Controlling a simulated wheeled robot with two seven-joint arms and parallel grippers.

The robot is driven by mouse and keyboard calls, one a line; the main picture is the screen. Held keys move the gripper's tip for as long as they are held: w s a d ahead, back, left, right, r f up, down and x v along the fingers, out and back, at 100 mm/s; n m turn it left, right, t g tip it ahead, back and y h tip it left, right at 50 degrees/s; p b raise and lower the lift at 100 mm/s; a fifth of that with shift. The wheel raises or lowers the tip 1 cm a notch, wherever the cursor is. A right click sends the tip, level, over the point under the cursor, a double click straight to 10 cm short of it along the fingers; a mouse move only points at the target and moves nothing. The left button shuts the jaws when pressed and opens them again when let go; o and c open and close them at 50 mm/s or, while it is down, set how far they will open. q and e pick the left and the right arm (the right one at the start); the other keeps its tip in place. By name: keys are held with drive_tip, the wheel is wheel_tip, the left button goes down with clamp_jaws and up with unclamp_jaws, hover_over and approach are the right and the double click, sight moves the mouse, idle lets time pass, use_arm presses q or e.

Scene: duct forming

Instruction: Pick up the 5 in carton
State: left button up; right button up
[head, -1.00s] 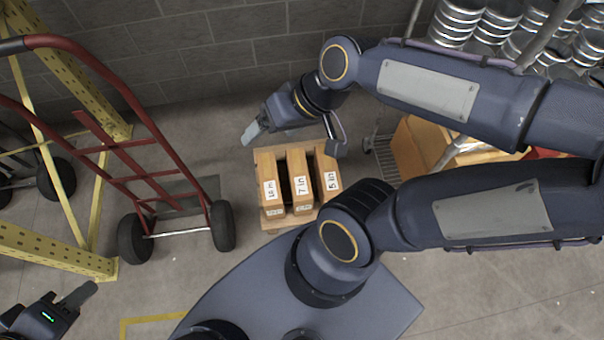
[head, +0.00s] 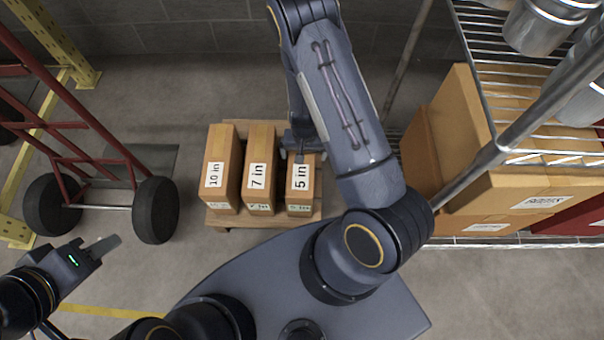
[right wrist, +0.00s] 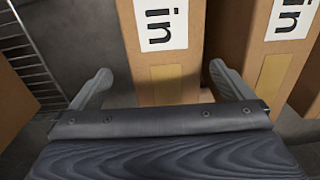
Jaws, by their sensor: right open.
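The 5 in carton (head: 301,184) is a brown box with a white label, at the right end of a row of three upright cartons. My right gripper (head: 300,156) is over its far part in the head view and partly hides it. In the right wrist view the open fingers (right wrist: 160,85) stand either side of a brown carton (right wrist: 168,75) whose label shows only "in"; it appears to be the 5 in carton. I cannot tell whether the fingers touch it. My left gripper (head: 103,247) is away at the lower left, with its jaw opening unclear.
The 7 in carton (head: 258,160) and 10 in carton (head: 220,165) stand to the left on the same wooden pallet (head: 232,221). A red hand truck (head: 95,185) is further left. A wire rack (head: 470,241) with boxes and metal ducts is close on the right.

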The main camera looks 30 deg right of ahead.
wheel_tip(320, 180, down, 3)
drive_tip(key=shift+b, duration=0.5)
drive_tip(key=f, duration=0.1)
drive_tip(key=f+b, duration=0.1)
drive_tip(key=f, duration=0.1)
drive_tip(key=f+b, duration=0.1)
drive_tip(key=shift+w+a+f, duration=0.15)
drive_tip(key=shift+a+f, duration=0.2)
drive_tip(key=c, duration=2)
